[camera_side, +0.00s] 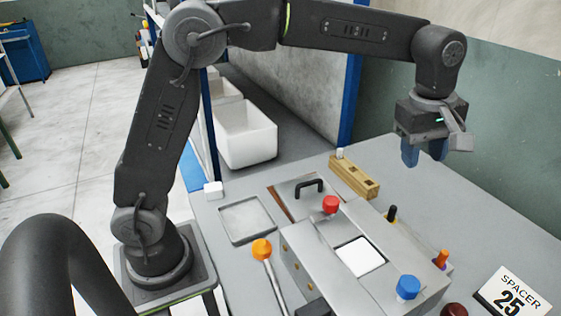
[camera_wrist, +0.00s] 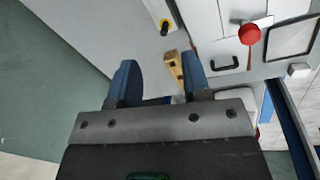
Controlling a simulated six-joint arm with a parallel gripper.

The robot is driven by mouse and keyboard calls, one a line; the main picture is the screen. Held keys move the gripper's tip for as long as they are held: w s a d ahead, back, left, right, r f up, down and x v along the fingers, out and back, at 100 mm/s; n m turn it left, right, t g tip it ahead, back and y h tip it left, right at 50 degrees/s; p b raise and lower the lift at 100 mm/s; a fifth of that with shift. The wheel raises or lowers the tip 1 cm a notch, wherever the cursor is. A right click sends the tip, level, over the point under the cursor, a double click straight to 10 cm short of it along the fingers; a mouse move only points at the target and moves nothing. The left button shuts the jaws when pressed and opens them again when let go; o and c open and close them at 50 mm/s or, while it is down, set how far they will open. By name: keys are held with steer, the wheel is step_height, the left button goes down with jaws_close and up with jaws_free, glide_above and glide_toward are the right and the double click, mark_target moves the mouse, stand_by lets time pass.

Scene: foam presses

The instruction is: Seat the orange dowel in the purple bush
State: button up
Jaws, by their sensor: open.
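The orange dowel (camera_side: 442,256) stands roughly upright at the right side of the grey press in the side view. A small purple patch, which looks like the purple bush (camera_side: 437,265), shows at its foot; how deep the dowel sits in it I cannot tell. Neither is seen in the wrist view. My gripper (camera_side: 424,153) is open and empty, high above the table's back right, well apart from the dowel. Its two blue fingers also show in the wrist view (camera_wrist: 160,68).
A black peg (camera_side: 391,214) with a yellow foot stands near the press. A wooden block (camera_side: 354,177) lies behind it. The press carries a red knob (camera_side: 330,204), a blue knob (camera_side: 407,286) and a black handle (camera_side: 309,186). A SPACER 25 card (camera_side: 512,294) is at right.

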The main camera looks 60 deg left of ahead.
steer(key=s+a+r+m+t, duration=0.1)
steer(key=s+a+r+m, duration=0.25)
steer(key=s+a, duration=0.2)
steer(key=s+a+f+m+t, duration=0.1)
steer(key=s+a+f+m, duration=0.1)
steer(key=s, duration=0.4)
steer(key=s+a+f+m+t, duration=0.1)
steer(key=s+a+f+m, duration=0.1)
steer(key=s+m, duration=0.3)
steer(key=s+a+f+m+t, duration=0.1)
steer(key=s+a+f+m, duration=0.1)
steer(key=s, duration=0.6)
steer(key=shift+s+a+m, duration=0.4)
steer(key=shift+a+m, duration=0.4)
steer(key=shift+m, duration=0.15)
